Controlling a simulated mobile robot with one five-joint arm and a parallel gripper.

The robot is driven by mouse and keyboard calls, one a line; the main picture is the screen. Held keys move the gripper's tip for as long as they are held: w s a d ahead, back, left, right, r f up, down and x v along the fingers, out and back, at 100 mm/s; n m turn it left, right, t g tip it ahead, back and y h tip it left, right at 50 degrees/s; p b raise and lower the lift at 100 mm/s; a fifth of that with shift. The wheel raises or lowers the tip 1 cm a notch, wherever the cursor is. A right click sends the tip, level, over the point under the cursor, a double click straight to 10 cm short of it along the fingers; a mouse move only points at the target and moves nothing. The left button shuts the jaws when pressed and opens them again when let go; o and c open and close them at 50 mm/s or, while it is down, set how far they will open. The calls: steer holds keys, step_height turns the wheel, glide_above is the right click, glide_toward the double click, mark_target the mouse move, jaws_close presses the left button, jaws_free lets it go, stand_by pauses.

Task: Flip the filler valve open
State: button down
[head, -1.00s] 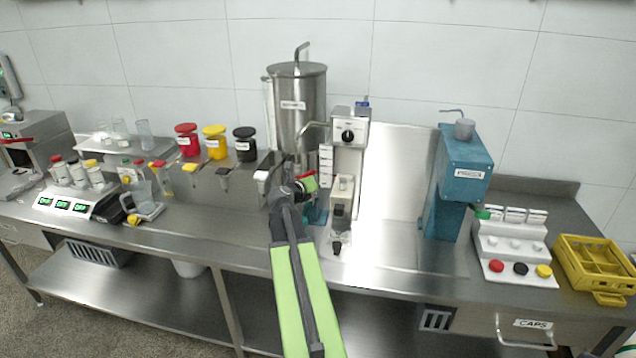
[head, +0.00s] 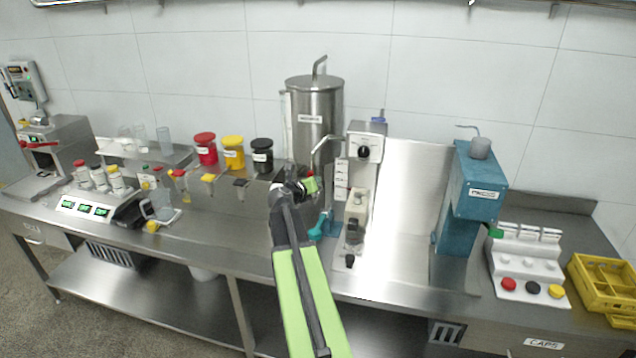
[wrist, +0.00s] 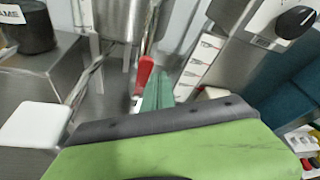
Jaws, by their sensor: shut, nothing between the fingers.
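A tall steel tank (head: 318,112) stands at the back of the counter. Beside it is the filler unit (head: 366,150) with a black knob and a bent spout. A red lever (wrist: 144,74), which appears to be the filler valve's handle, stands upright in front of the tank in the wrist view. My gripper (head: 310,185) is in front of the tank's lower part. In the wrist view its green fingers (wrist: 158,92) are shut and empty, close beside the red lever. I cannot tell whether they touch it. The valve body is largely hidden.
Red, yellow and black-lidded jars (head: 233,153) stand on dispensers to the left. A blue press (head: 470,195) stands to the right, with a white cap rack (head: 525,262) and a yellow crate (head: 600,280) beyond. The steel counter (head: 400,262) is clear in front of the press.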

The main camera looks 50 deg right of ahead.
steer(key=shift+w+a+r, duration=0.15)
steer(key=shift+w+r, duration=0.05)
steer(key=shift+w, duration=0.2)
steer(key=shift+w+a+r, duration=0.1)
steer(key=shift+w, duration=0.15)
stand_by(0.3)
steer(key=s+d, duration=0.1)
steer(key=s, duration=0.4)
steer(key=a, duration=0.8)
steer(key=shift+s+a, duration=0.35)
steer(key=shift+a, duration=0.05)
